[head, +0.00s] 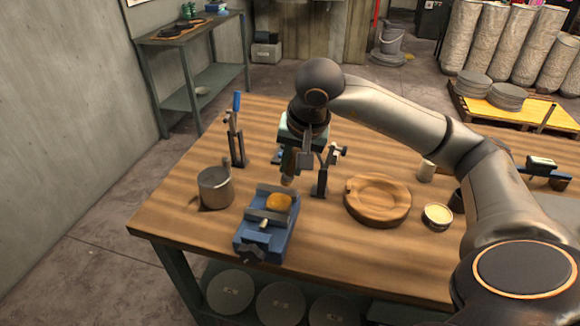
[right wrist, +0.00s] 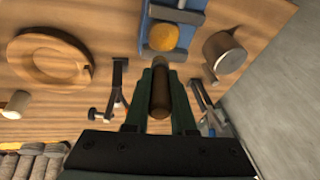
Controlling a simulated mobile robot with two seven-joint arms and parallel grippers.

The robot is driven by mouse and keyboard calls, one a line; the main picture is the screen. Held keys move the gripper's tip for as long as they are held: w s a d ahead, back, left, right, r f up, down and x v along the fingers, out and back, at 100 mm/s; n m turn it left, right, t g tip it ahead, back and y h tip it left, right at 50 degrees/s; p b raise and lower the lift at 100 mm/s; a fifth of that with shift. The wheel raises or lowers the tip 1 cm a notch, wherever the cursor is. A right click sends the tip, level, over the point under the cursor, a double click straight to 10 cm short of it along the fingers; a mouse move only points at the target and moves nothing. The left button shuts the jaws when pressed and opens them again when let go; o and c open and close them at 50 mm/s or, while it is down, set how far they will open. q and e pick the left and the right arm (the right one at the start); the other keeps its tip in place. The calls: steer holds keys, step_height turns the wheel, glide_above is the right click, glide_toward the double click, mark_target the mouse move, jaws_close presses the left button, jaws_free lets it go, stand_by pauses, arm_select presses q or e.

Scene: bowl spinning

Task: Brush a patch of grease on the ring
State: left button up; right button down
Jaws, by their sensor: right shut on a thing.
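My right gripper (head: 294,158) points down above the table, just behind the blue vise. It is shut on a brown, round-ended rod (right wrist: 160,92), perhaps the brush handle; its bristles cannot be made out. A round wooden ring-like piece (head: 378,217) with a raised rim lies flat on the table, right of the gripper; it also shows in the right wrist view (right wrist: 50,79). A small open tin (head: 438,215) with pale yellow contents, possibly grease, stands to its right. The rod is apart from both. My left gripper is not in view.
The blue vise (head: 263,238) holds a yellow-orange lump (head: 279,202) near the front edge. A metal pot (head: 215,188) stands left of it. Upright dark stands (head: 237,147) flank the gripper.

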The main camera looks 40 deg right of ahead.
steer(key=shift+w+d+r+p, duration=0.1)
steer(key=shift+r+p, duration=0.4)
steer(key=shift+r, duration=0.4)
steer(key=shift+r+p, duration=0.75)
steer(key=shift+r, duration=0.4)
steer(key=shift+s+a+f+h+p, duration=0.2)
steer(key=shift+s+a+f, duration=0.05)
steer(key=shift+s+a, duration=0.2)
steer(key=shift+s+a+f+h+p, duration=0.15)
steer(key=shift+s+a+f+h, duration=0.1)
steer(key=shift+s+a, duration=0.2)
